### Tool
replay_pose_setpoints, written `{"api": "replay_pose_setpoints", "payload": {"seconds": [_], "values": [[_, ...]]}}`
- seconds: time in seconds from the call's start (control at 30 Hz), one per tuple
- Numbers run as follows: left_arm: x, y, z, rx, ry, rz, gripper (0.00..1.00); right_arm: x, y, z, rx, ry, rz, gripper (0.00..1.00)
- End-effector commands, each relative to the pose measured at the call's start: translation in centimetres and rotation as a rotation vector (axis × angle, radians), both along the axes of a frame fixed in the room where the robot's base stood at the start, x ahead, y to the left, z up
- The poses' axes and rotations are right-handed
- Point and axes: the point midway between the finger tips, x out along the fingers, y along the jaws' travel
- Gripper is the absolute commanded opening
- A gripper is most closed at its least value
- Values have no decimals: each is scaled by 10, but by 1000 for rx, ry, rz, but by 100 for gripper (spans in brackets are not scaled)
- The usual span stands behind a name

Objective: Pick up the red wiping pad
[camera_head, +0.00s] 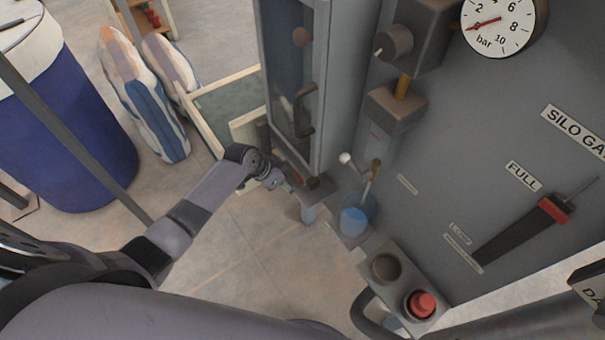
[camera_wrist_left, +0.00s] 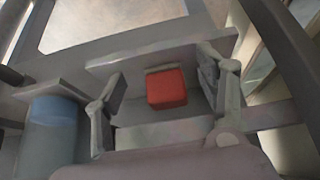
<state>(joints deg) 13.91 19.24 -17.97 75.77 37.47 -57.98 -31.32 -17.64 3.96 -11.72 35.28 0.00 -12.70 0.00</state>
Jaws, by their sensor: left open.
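The red wiping pad (camera_wrist_left: 167,88) shows in the left wrist view as a small red block. It sits in a grey, shallow holder with a raised back wall (camera_wrist_left: 150,55). My left gripper (camera_wrist_left: 163,84) is open, with one finger on each side of the pad in that view and visible gaps between. The pad is not held. In the head view my left gripper (camera_head: 300,190) is by the lower end of the tall cabinet door; I cannot make out the pad clearly there. My right gripper is not in view.
A blue cup (camera_head: 354,221) with a white-knobbed stick above it is just right of my left gripper. A grey box with a red button (camera_head: 421,304) is nearer. The cabinet door (camera_head: 297,80) stands behind; a blue drum (camera_head: 70,120) and striped sacks (camera_head: 145,95) are left.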

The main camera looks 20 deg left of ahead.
Motion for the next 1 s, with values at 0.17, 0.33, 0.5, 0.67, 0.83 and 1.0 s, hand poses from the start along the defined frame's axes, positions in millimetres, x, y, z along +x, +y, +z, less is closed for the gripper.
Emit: {"api": "replay_pose_setpoints", "payload": {"seconds": [0.17, 0.33, 0.5, 0.67, 0.83, 1.0], "values": [[13, -11, 0, -1, -2, 0, 65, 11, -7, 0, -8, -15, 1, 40], [38, -30, 0, -1, -2, 0, 65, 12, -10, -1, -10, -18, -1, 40], [44, -35, -9, 2, 2, 0, 65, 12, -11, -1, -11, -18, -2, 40], [45, -36, -11, 1, -1, 0, 65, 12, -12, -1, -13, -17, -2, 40], [45, -36, -11, 2, 0, 0, 62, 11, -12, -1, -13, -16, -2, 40], [45, -36, -11, 1, 0, 0, 51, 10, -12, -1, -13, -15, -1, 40]]}}
